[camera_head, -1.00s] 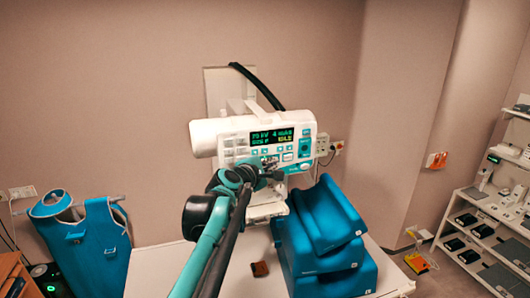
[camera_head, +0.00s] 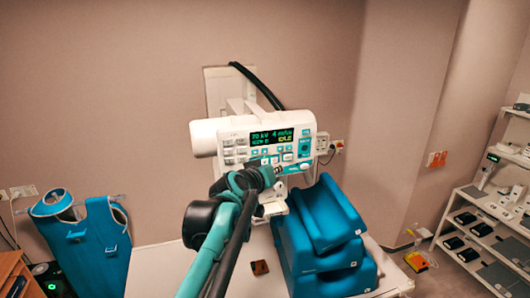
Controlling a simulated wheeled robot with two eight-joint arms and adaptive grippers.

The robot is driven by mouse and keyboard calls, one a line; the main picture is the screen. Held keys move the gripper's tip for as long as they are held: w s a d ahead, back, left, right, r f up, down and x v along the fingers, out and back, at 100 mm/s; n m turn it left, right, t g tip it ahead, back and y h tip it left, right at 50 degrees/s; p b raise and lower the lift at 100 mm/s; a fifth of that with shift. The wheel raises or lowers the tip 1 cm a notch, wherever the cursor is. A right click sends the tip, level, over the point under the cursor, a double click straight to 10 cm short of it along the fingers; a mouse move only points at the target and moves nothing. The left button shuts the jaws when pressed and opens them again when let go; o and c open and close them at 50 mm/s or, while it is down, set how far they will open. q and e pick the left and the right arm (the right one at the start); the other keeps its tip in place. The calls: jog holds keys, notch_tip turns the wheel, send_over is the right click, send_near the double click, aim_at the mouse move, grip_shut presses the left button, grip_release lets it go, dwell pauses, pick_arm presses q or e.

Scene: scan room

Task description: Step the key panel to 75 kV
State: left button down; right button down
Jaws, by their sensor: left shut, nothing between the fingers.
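The key panel (camera_head: 236,153) is on the front of a white tube-head unit (camera_head: 204,138) mounted at the wall. Its lit display (camera_head: 271,138) appears to read 70 kV, with 4 mAs beside it. Rows of small white and teal keys (camera_head: 288,156) lie below and left of the display. My left gripper (camera_head: 277,172) is shut and empty, its tips just below the lower key row; I cannot tell whether they touch the panel. The gripper and arm hide part of the panel's lower edge. My right gripper is out of view.
Blue stacked cushions (camera_head: 332,238) stand on the white table (camera_head: 150,272) right below the panel, with a small brown block (camera_head: 260,267) beside them. A blue apron (camera_head: 100,250) hangs at left. Shelves (camera_head: 484,229) stand at right. A black cable (camera_head: 258,85) arches above the unit.

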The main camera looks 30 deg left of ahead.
aim_at(265, 151)
pick_arm(q)
jog(key=shift+w+a+b, duration=0.25)
jog(key=shift+w+a, duration=1.2)
jog(key=shift+a, duration=0.25)
jog(key=shift+w+a+b, duration=0.25)
jog(key=shift+w+a, duration=1.2)
jog(key=shift+a, duration=0.25)
jog(key=shift+w+a, duration=0.1)
jog(key=shift+w+a, duration=0.15)
jog(key=shift+a, duration=0.05)
jog(key=shift+w+a, duration=0.25)
jog(key=shift+a, duration=0.05)
jog(key=shift+d, duration=0.1)
jog(key=shift+s+d, duration=0.55)
jog(key=shift+d, duration=0.05)
